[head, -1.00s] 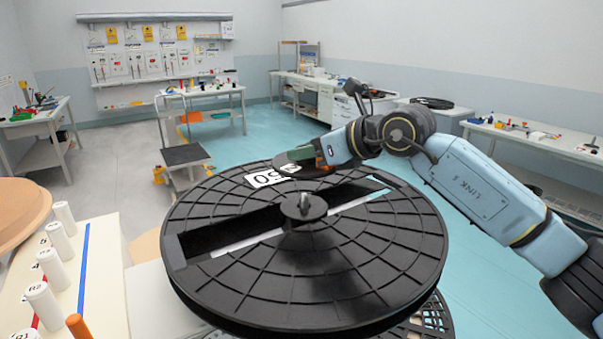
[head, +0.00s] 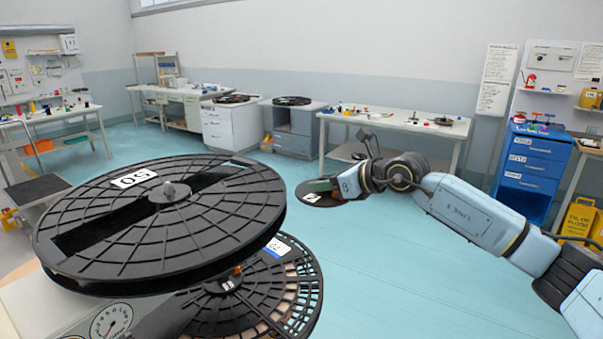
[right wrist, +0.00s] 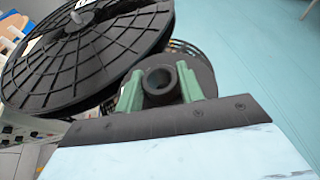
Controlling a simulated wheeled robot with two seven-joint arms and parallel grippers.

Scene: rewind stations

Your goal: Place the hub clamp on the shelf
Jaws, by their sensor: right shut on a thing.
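The hub clamp (head: 316,200) is a dark round disc with a small white mark. It hangs under my right gripper (head: 325,186) in the head view, clear of the large black reel (head: 215,225) and to its right. In the right wrist view the clamp's dark hub (right wrist: 160,82) sits between the green fingers of the right gripper (right wrist: 160,90), shut on it, with the disc behind. An open shelf rack (head: 157,70) stands far off at the back left; I cannot tell if it is the task's shelf. My left gripper is not in view.
A second reel (head: 290,290) lies below the large one. A gauge (head: 110,321) is at the lower left. The teal floor between is open.

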